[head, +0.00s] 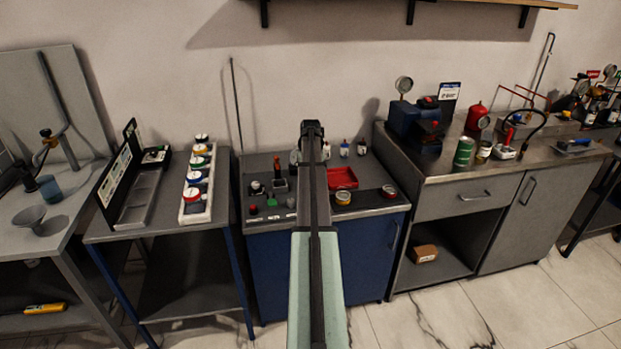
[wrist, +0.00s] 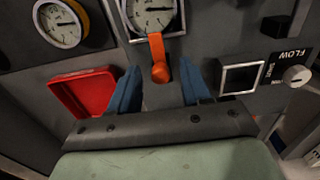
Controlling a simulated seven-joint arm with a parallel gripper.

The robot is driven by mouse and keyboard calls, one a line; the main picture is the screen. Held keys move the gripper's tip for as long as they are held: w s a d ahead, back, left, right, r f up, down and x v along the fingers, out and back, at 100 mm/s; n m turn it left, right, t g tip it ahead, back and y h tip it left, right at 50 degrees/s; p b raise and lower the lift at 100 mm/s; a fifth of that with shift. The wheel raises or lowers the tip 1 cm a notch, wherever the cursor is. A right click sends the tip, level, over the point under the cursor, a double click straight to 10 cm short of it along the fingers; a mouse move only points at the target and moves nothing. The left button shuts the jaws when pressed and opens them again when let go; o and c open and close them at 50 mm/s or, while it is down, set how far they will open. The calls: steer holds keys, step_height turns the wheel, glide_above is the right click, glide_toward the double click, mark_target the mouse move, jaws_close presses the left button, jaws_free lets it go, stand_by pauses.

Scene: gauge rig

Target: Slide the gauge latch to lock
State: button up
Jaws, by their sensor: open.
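The orange gauge latch (wrist: 158,58) shows in the wrist view as a short bar with a round knob at its lower end. It sits at the edge of a round white-faced gauge (wrist: 152,14), which is cut off by the top of the picture. My gripper (wrist: 160,88) is open, with one blue finger on each side of the latch knob. The knob lies between the fingers, a little beyond their line, with visible gaps on both sides. In the head view my gripper (head: 312,130) is over the middle bench, and my arm hides the latch.
A red tray (wrist: 84,93) lies left of the fingers in the wrist view. A second gauge (wrist: 60,24) with an orange part is above it. A square-framed panel (wrist: 242,78) and a FLOW knob (wrist: 297,75) are on the right. The middle bench (head: 262,226) holds several small items.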

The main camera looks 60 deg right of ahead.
step_height(320, 180, up, 14)
stand_by(0.6)
steer(key=shift+a+f, duration=0.1)
steer(key=shift+f, duration=0.05)
stand_by(0.3)
